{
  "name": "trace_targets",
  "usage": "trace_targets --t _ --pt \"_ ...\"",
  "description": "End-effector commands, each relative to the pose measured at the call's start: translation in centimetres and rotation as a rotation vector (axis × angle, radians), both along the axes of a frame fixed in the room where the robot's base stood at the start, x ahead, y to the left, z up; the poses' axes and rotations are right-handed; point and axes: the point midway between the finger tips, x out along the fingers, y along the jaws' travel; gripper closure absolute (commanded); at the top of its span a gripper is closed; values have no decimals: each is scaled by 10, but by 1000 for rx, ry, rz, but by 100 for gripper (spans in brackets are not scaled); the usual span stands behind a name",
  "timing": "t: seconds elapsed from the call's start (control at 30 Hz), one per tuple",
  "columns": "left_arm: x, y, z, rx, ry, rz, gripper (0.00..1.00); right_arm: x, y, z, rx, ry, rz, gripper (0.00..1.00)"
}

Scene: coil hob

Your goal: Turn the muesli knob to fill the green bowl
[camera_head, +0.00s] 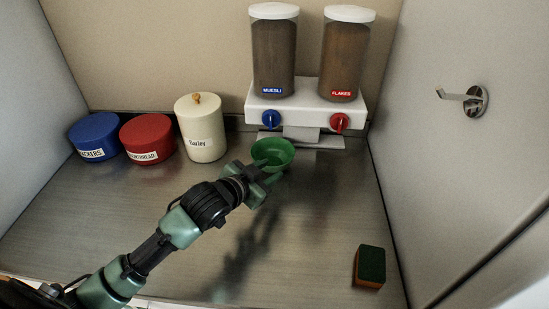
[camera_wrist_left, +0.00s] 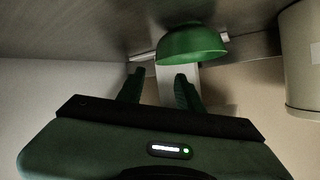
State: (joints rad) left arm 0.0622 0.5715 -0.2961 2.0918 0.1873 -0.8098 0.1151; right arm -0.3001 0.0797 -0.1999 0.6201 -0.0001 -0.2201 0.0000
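The muesli dispenser (camera_head: 273,55) has a blue knob (camera_head: 271,118) below its blue label. The green bowl (camera_head: 272,153) is below and in front of this knob. In the left wrist view the bowl (camera_wrist_left: 192,44) shows inverted, just past the fingers. My left gripper (camera_head: 265,173) is close to the near side of the bowl and overlaps its lower edge in the head view; contact cannot be told. In the wrist view its fingers (camera_wrist_left: 160,76) are apart with nothing held between them. The bowl's contents are not clear. My right gripper is not in view.
A flakes dispenser (camera_head: 345,55) with a red knob (camera_head: 339,122) stands to the right. A blue tin (camera_head: 95,137), a red tin (camera_head: 148,139) and a barley canister (camera_head: 201,128) line the back left. A sponge (camera_head: 370,266) lies front right. A hook (camera_head: 474,100) is on the right wall.

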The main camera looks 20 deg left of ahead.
Motion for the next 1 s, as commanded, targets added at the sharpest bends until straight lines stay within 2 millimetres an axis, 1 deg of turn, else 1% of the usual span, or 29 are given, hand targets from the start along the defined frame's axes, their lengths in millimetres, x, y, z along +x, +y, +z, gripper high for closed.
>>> trace_targets --t 0.2,0.23,0.27,0.3,0.33,0.47,0.63,0.8,0.9,1.0 --pt "0 0 0 0 0 0 64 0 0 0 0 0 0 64" --pt "0 0 0 0 0 0 59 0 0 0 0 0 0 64" --pt "0 0 0 -1 -1 1 50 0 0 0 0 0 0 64" --pt "0 -1 1 -4 -3 5 39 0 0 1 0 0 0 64" --pt "0 -2 2 -9 -8 11 37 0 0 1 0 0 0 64" --pt "2 -8 15 -54 -59 83 37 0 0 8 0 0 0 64" --pt "1 -15 48 -160 -187 261 37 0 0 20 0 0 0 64" --pt "-9 -14 84 -251 -316 428 37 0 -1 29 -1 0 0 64" --pt "-16 -12 98 -281 -370 494 37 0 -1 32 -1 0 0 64" --pt "-20 -10 107 -296 -404 532 37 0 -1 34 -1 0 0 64"
